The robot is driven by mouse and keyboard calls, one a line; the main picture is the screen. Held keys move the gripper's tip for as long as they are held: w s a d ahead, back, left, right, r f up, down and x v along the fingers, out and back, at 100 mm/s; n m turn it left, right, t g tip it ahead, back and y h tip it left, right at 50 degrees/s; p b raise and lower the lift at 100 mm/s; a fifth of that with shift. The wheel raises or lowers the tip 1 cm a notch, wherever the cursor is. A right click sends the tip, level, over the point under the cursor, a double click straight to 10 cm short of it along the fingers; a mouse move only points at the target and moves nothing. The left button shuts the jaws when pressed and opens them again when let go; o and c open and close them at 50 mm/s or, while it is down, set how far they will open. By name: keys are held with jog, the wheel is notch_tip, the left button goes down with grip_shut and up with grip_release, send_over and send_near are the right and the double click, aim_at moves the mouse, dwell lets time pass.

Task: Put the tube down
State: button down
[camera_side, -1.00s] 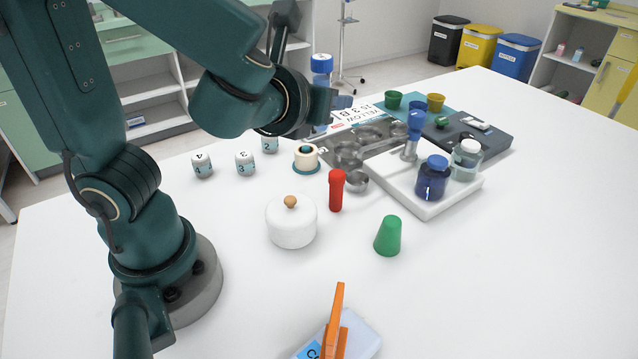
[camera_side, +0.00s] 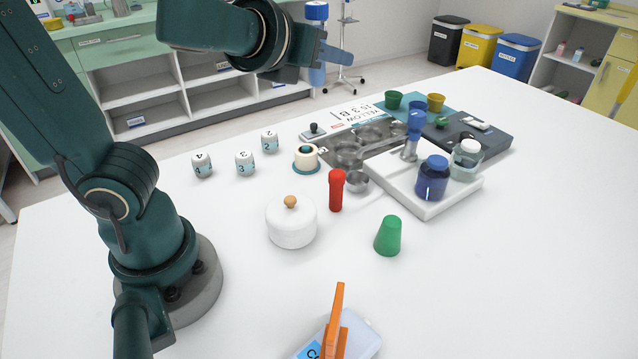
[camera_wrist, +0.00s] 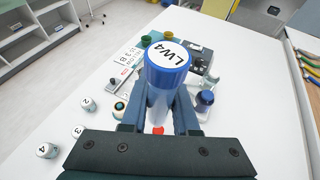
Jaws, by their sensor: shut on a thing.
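My gripper (camera_side: 318,55) is shut on a tube with a blue cap (camera_side: 316,10) and holds it upright, high above the table (camera_side: 500,260). In the wrist view the cap (camera_wrist: 168,62) is marked LW4, and the pale tube body (camera_wrist: 158,105) sits between the two fingers of my gripper (camera_wrist: 157,115). The tube's lower end is clear of everything in the side view. A red tube (camera_side: 336,190) stands upright on the table. Another blue-topped item (camera_side: 415,122) stands on the white tray (camera_side: 428,210).
The tray carries a dark blue bottle (camera_side: 432,180) and a clear jar (camera_side: 466,160). The right front table is clear.

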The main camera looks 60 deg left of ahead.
jog(key=s+a+f+n+g+y, duration=0.4)
jog(key=s+a+f+n+g, duration=0.2)
jog(key=s+a+n+g, duration=0.3)
jog(key=s+a+f+n+g+y, duration=0.3)
jog(key=s+a+f+n+g, duration=0.2)
jog(key=s+a+n+g, duration=0.5)
jog(key=shift+m+t, duration=0.7)
jog(key=shift+t, duration=0.1)
jog(key=shift+w+d+f, duration=1.2)
jog(key=shift+w+f, duration=0.4)
jog(key=shift+f, duration=0.25)
jog(key=shift+w+d+f, duration=1.15)
jog(key=shift+w+f, duration=0.45)
jog(key=shift+f, duration=0.3)
jog(key=shift+w+d+f, duration=1.2)
jog(key=shift+w+f, duration=0.4)
jog(key=shift+f, duration=0.25)
jog(key=shift+f, duration=0.65)
jog(key=c, duration=0.7)
grip_release()
